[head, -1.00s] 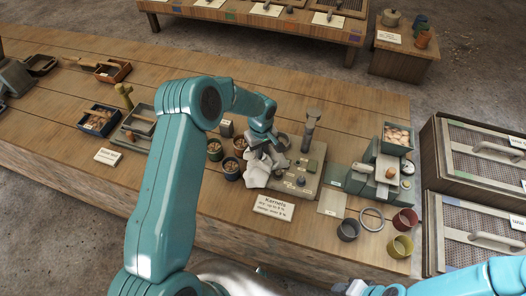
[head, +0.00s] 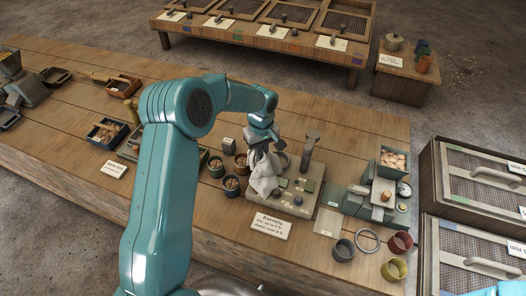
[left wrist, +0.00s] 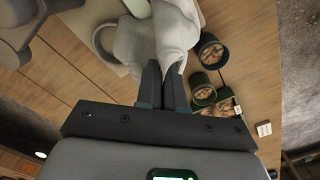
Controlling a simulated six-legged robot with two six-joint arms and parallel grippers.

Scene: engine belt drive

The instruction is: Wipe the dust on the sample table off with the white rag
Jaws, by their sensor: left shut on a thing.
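The white rag (head: 264,176) hangs bunched from my left gripper (head: 262,143), whose jaws are shut on it. In the left wrist view the rag (left wrist: 174,30) fills the space ahead of the dark fingers (left wrist: 163,88). I cannot make out dust on the table; the rag and my left arm hide part of it. My right gripper is out of view.
Several seed cups, one green (head: 216,166), stand left of the rag. The Kernels sign (head: 270,226) is in front. A grey device (head: 378,190), a ring (head: 367,240) and cups are at right. Mesh-topped boxes (head: 475,180) stand beyond the right end.

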